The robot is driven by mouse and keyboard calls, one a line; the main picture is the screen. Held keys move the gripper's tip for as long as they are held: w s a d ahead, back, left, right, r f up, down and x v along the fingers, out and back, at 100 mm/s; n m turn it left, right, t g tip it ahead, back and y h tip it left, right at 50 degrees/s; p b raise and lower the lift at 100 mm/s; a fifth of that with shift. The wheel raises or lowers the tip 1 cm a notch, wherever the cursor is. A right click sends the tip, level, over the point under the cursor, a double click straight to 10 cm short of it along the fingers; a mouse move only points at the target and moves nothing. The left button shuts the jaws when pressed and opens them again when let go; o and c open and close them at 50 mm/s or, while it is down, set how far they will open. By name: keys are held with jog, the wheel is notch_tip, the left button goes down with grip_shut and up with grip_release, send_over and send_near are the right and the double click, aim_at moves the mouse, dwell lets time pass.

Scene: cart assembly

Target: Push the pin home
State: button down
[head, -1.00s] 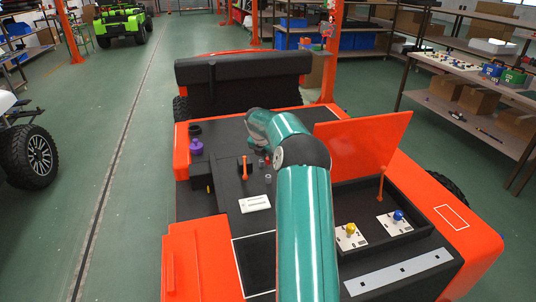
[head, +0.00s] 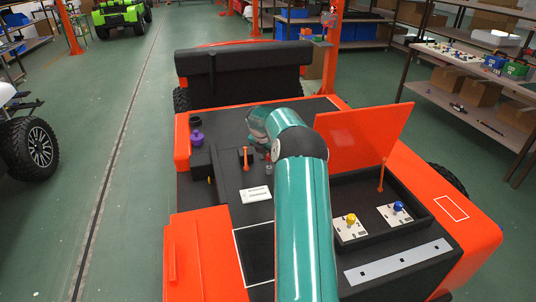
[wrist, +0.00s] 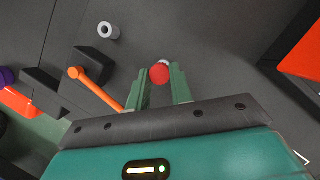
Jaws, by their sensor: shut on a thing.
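In the wrist view the red round head of the pin (wrist: 160,75) sits between the two green fingers of my gripper (wrist: 162,78). The gripper is shut on it. A small pale part shows just beyond the red head. The pin's shaft and its hole are hidden, so I cannot tell how deep it sits. In the head view my teal arm reaches over the cart's black deck (head: 225,130) and hides most of the gripper.
An orange lever (wrist: 95,72) on a black block lies close left of the fingers, and a grey ring (wrist: 108,31) stands beyond it. A purple knob (head: 197,138) is further left. An orange raised lid (head: 365,137) stands right of my arm.

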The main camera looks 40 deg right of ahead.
jog(key=shift+f, duration=1.05)
jog(key=shift+f, duration=0.35)
jog(key=shift+f, duration=0.5)
jog(key=c, duration=1.2)
grip_release()
jog(key=shift+o, duration=0.2)
jog(key=shift+r, duration=0.1)
jog(key=v, duration=1.3)
jog(key=shift+r, duration=0.35)
jog(key=shift+s+a, duration=0.1)
